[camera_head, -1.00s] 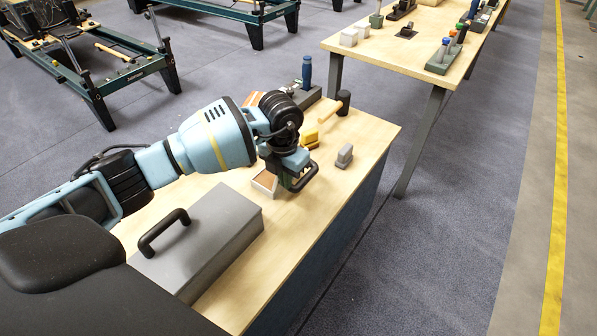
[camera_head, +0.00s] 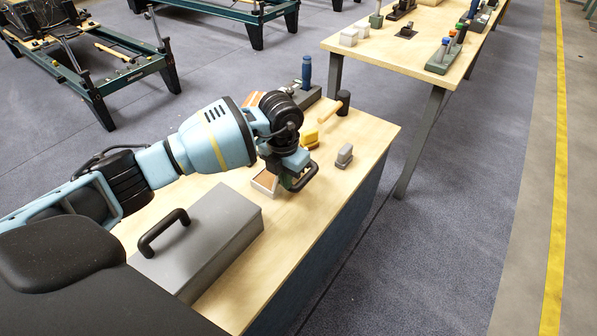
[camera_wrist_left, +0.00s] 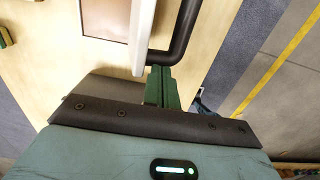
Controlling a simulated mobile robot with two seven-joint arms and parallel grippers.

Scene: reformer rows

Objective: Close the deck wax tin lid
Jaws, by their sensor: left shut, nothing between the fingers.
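The deck wax tin (camera_head: 264,184) is a small pale-rimmed box with a brown inside, open on the workbench beside my left gripper. In the left wrist view its brown inside (camera_wrist_left: 108,18) shows at the top. The lid (camera_wrist_left: 142,38) appears there as a pale upright strip, seen nearly edge-on. A black bent bar (camera_wrist_left: 186,32) seems to join the lid's right side; it also shows in the head view (camera_head: 303,181). My left gripper (camera_head: 290,178) is shut and empty. Its green fingertips (camera_wrist_left: 160,72) are close to the lid's edge and bar; contact is unclear. My right gripper is out of view.
A grey box with a black handle (camera_head: 225,215) stands on the near bench. A yellow block (camera_head: 309,138), a grey block (camera_head: 344,156) and a mallet (camera_head: 335,107) lie beyond my gripper. The bench's right side (camera_head: 310,220) is clear.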

